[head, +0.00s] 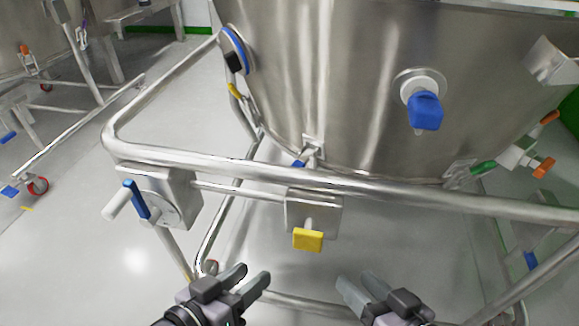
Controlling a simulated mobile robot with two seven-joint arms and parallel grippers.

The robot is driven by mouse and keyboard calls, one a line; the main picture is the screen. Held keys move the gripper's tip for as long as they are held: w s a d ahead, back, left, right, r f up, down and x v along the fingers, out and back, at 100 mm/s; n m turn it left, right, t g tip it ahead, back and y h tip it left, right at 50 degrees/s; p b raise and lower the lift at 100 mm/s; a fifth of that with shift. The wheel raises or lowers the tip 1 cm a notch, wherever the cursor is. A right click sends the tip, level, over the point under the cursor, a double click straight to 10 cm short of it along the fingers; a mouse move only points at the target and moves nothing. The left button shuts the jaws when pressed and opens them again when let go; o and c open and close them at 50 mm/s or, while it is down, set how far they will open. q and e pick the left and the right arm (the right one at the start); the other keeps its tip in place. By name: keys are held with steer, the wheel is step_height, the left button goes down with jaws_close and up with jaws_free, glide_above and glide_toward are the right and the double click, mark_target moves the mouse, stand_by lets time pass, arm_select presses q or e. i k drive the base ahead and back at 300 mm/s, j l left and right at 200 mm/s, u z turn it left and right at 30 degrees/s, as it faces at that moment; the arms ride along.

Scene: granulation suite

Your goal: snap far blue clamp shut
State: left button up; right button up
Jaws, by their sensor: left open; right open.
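Several blue parts show on the steel vessel (330,90) and its frame; I cannot tell for certain which is the far blue clamp. A blue ring (236,48) with a black block circles a port at the vessel's upper left. A blue knob (425,111) sits on a round port at the right. A small blue piece (299,162) shows under the vessel, partly behind the rail. My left gripper (252,277) and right gripper (358,281) are both open and empty at the bottom of the head view, apart from all these parts.
A tubular steel rail (400,187) crosses between my grippers and the vessel. It carries a blue lever (137,199) with a white grip, and a yellow knob (308,239). Orange-handled and green fittings (542,166) are at the right. Another wheeled vessel stands at the left. Floor between is clear.

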mark_target(303, 159)
steer(key=j+z, duration=0.15)
steer(key=j, duration=0.35)
steer(key=j+z, duration=0.2)
steer(key=j, duration=0.25)
steer(key=k+j+z, duration=0.15)
steer(key=j, duration=0.3)
steer(key=k+j+z, duration=0.2)
steer(key=j, duration=0.25)
steer(key=j+z, duration=0.15)
steer(key=j, duration=0.35)
steer(key=i+j+z, duration=0.1)
steer(key=j, duration=0.2)
steer(key=i+j, duration=0.2)
steer(key=j+z, duration=0.05)
